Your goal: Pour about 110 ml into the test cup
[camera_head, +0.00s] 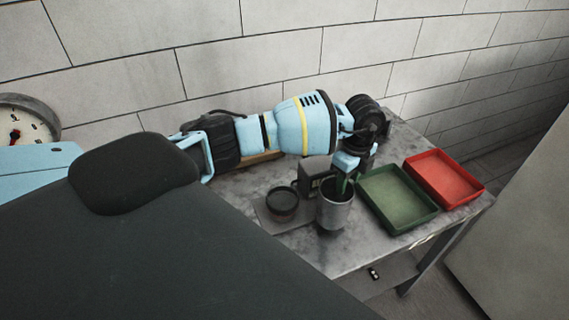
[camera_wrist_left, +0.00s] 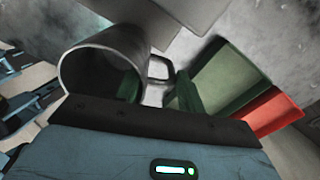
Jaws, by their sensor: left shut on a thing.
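My left gripper (camera_head: 345,178) is shut on a grey metal mug (camera_head: 335,213) at its handle side, with green fingers pointing down. In the left wrist view the mug (camera_wrist_left: 85,72) shows its open mouth, and its handle lies between the gripper's fingertips (camera_wrist_left: 158,88). The mug looks nearly upright in the head view; its contents cannot be made out. A low, dark round cup (camera_head: 282,208), apparently the test cup, stands left of the mug on a flat grey plate (camera_head: 268,222). The mug is beside this cup, not over it. My right gripper is out of view.
A dark box (camera_head: 311,170) stands behind the mug. A green tray (camera_head: 398,221) and a red tray (camera_head: 478,193) lie to the right on the grey table (camera_head: 340,262). The table's front edge is close to the mug. A gauge (camera_head: 22,120) is at far left.

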